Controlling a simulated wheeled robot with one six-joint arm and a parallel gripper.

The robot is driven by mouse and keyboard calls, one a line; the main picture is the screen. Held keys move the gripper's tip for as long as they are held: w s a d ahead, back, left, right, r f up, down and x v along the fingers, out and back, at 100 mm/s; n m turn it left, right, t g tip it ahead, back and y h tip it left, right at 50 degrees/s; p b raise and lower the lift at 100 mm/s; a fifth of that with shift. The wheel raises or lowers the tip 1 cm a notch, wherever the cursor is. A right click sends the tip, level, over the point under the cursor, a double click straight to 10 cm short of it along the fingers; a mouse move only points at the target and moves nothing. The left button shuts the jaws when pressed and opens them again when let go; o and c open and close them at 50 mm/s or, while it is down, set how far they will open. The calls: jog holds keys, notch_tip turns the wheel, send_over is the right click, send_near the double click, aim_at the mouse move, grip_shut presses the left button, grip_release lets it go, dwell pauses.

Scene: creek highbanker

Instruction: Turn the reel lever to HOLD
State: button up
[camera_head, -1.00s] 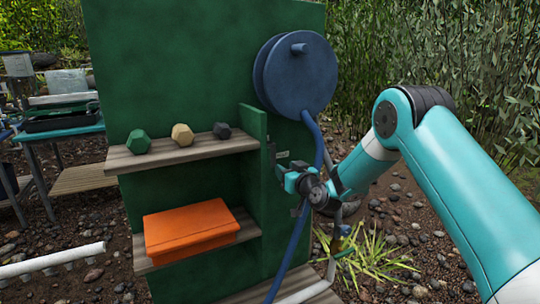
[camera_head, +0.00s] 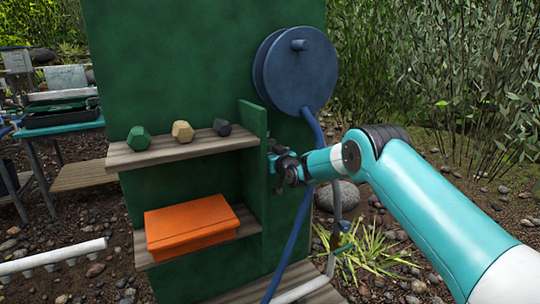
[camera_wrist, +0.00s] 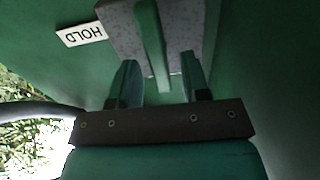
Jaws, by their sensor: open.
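The reel lever (camera_wrist: 149,40) shows in the wrist view as a narrow green bar on a speckled grey plate (camera_wrist: 117,22). A white HOLD label (camera_wrist: 82,35), seen upside down, sits to the left of the plate. My gripper (camera_wrist: 161,68) is open, with one finger on each side of the lever's near end; I cannot tell whether either finger touches it. In the head view my gripper (camera_head: 277,166) is at the green panel below the blue reel (camera_head: 305,75), and it hides the lever and label there.
A blue hose (camera_head: 292,235) hangs from the reel, close to my gripper. A wooden shelf (camera_head: 165,155) with green, tan and dark blocks stands to the left, above an orange box (camera_head: 190,222). A grey rock (camera_head: 338,195) lies behind my arm.

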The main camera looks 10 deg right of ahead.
grip_shut()
jog(key=m+b, duration=0.1)
jog(key=m, duration=0.2)
jog(key=shift+d+b, duration=0.15)
jog(key=shift+b, duration=0.2)
grip_release()
